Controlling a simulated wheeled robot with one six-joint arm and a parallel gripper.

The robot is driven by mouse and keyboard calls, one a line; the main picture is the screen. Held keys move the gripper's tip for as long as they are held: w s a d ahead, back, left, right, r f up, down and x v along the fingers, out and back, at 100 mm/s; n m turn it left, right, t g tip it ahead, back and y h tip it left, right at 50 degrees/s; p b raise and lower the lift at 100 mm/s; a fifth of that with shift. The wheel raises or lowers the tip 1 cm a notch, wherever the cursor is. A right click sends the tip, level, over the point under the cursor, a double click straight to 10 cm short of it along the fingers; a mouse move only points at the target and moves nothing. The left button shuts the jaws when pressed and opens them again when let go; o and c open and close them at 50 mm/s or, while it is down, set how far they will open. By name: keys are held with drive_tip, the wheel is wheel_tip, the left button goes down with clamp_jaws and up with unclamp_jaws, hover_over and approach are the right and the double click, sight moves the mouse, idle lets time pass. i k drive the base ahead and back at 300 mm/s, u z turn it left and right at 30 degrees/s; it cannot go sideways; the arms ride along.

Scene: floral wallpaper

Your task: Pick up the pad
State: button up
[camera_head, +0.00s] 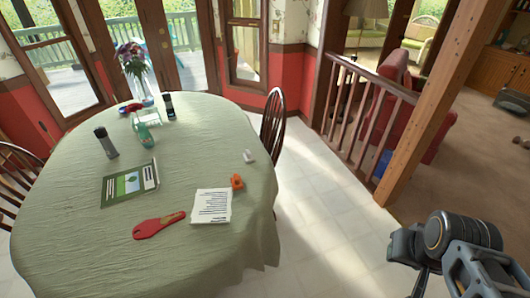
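A white pad (211,206) with lines of dark print lies flat on the green-clothed table (75,245), near its right front side. A dark green booklet or sheet (130,184) with a leaf picture lies flat to its left. Part of my arm shows at the lower right, over the floor and well apart from the table. I cannot make out the fingers of my gripper there, nor whether they are open or shut. Nothing of mine touches the pad.
Near the pad are a red paddle-shaped object (159,225), an orange item (237,182) and a small white item (249,156). Bottles and a flower vase (136,72) stand farther back. A chair (272,122) and railing (368,100) stand right of the table; tiled floor (325,225) is clear.

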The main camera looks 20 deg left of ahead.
sight(247, 157)
drive_tip(key=u, duration=0.05)
drive_tip(key=i, duration=3.45)
drive_tip(key=u, duration=4.15)
drive_tip(key=i, duration=0.5)
drive_tip(key=z, duration=0.05)
